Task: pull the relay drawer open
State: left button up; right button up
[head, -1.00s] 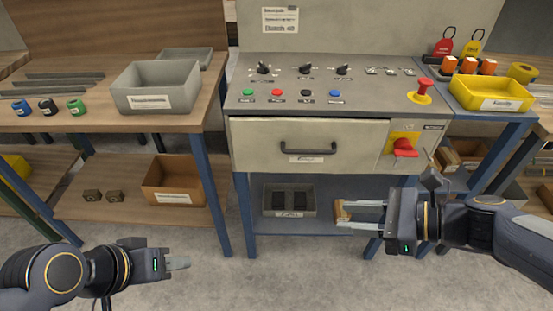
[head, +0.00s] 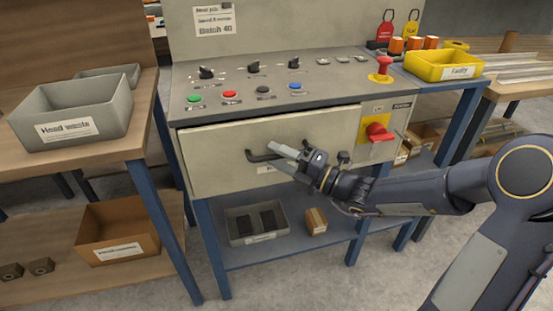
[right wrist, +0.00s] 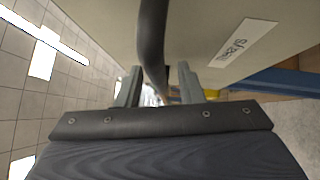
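The relay drawer (head: 222,160) is the wide beige front under the sloped control panel. A dark line runs along its top edge; I cannot tell whether it stands slightly out. Its dark bar handle (head: 262,156) is in the middle of the front and also crosses the right wrist view (right wrist: 152,40). My right gripper (head: 280,152) is at the handle's right part. In the right wrist view its two fingers (right wrist: 158,88) stand apart on either side of the bar, with a gap visible on the right side. My left gripper is out of view.
A red rotary switch (head: 378,132) on a yellow plate sits right of the drawer. A grey bin (head: 257,238) and a small carton (head: 316,221) lie on the shelf below. A grey tray (head: 75,112) stands on the left bench, a yellow tray (head: 440,64) at right.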

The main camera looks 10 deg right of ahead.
jog(key=shift+w+a, duration=0.2)
grip_shut()
dwell(0.3)
